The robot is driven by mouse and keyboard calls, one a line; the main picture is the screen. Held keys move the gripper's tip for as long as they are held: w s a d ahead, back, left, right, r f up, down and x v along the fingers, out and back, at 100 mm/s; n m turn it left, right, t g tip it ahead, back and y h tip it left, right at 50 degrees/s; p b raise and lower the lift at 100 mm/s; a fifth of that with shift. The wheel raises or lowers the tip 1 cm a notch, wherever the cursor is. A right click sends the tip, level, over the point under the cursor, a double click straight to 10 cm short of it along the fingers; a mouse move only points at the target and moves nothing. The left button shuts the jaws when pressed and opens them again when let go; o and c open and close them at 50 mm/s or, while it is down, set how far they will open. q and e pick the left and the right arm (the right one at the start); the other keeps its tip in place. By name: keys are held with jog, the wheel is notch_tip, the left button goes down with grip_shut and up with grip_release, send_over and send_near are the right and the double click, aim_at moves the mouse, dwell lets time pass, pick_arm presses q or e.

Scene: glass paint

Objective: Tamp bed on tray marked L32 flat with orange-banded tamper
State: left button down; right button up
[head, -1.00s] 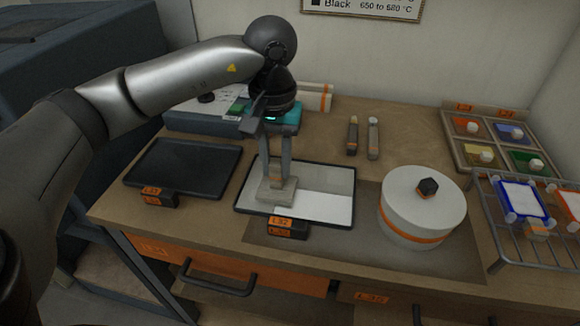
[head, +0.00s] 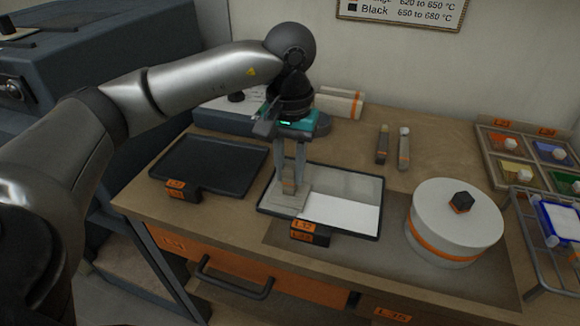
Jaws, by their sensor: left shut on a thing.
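The tray marked L32 (head: 376,226) lies in the middle of the worktop, dark-rimmed with an orange label at its front. Its bed (head: 340,212) is bright white at the front right and greyer along the back. My left gripper (head: 289,178) points down and is shut on the tamper (head: 287,200). The tamper's flat pale plate is over the tray's front left part and looks down on the bed; contact is hard to confirm. A small orange-brown mark shows low between the fingers, and the fingers hide most of the handle. My right gripper is not in view.
A dark empty tray (head: 212,165) lies to the left. A white round pot with an orange band (head: 453,222) stands to the right. A wire rack (head: 527,240) and a box of coloured compartments (head: 495,172) are at far right. Two small tools (head: 403,150) lie behind.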

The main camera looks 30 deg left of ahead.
pick_arm(q)
jog(key=shift+f+b, duration=0.3)
jog(key=shift+f, duration=0.05)
dwell(0.8)
jog(key=shift+r+p, duration=0.8)
jog(key=shift+r, duration=0.4)
jog(key=shift+w, duration=0.1)
jog(key=shift+w+a, duration=0.25)
jog(key=shift+w, duration=0.85)
jog(key=shift+w+a, duration=0.2)
jog(key=shift+w, duration=0.55)
jog(key=shift+w+a, duration=0.2)
jog(key=shift+w, duration=0.5)
jog(key=shift+f, duration=0.1)
